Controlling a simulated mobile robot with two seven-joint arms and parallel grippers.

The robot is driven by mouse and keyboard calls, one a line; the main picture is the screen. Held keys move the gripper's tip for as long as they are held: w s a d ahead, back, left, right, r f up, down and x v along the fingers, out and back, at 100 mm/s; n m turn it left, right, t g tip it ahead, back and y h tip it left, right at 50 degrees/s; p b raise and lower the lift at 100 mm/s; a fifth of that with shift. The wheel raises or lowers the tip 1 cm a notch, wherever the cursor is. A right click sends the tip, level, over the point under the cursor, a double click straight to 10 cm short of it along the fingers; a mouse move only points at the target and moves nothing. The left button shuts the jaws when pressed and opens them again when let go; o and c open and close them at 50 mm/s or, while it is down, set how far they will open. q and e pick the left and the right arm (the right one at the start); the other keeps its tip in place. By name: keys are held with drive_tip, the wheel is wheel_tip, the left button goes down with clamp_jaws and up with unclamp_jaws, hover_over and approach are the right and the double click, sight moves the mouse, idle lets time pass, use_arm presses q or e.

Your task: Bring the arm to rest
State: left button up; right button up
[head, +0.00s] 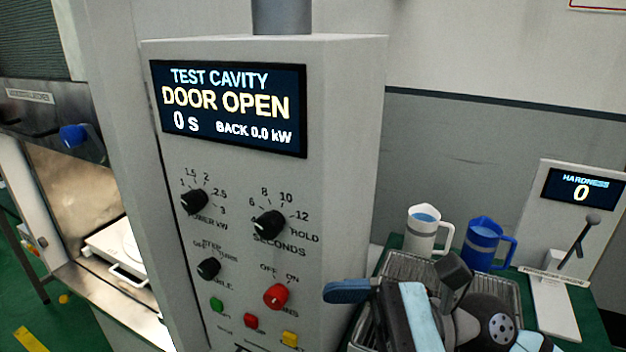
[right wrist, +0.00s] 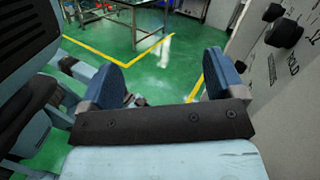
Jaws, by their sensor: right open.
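My right arm reaches in from the lower right of the head view. Its right gripper (head: 348,290) shows a blue finger beside the lower right edge of the grey control cabinet (head: 345,150). In the right wrist view, the right gripper (right wrist: 163,62) is open, with two blue fingers wide apart and nothing between them. The cabinet's face and black knobs (right wrist: 284,33) stand close to the right of the fingers. My left gripper is not in view.
The cabinet display (head: 232,107) reads DOOR OPEN. The open cavity (head: 75,195) at left holds a white tray (head: 120,250). Behind my right arm are a wire basket (head: 405,265), a white jug (head: 424,232), a blue jug (head: 482,245) and a hardness tester (head: 550,225).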

drive_tip(key=w+d+r+m+t, duration=0.1)
drive_tip(key=w+d+m+t, duration=0.25)
drive_tip(key=m+t, duration=0.7)
drive_tip(key=w+d+r+m+t, duration=0.3)
drive_tip(key=m+t, duration=0.5)
drive_tip(key=m, duration=0.6)
drive_tip(key=w+d+f+m+t+h, duration=0.25)
drive_tip(key=d+f+m+h, duration=0.95)
drive_tip(key=m+h, duration=0.7)
drive_tip(key=s+d+f+m+g, duration=0.2)
drive_tip(key=s+f+m+g, duration=0.15)
drive_tip(key=f, duration=0.35)
drive_tip(key=s+d+f+m+g, duration=0.1)
drive_tip(key=s+f+m+g, duration=0.2)
drive_tip(key=f+m+g, duration=0.3)
drive_tip(key=s+d+f+m+g, duration=0.1)
drive_tip(key=s+f+m+g, duration=0.4)
drive_tip(key=s+f, duration=0.6)
drive_tip(key=w+a+f+n+t+y+p, duration=0.2)
drive_tip(key=a+t+p, duration=0.4)
drive_tip(key=p, duration=0.4)
drive_tip(key=shift+w+a+y, duration=0.25)
drive_tip(key=shift+w+y, duration=0.35)
drive_tip(key=shift+w, duration=0.65)
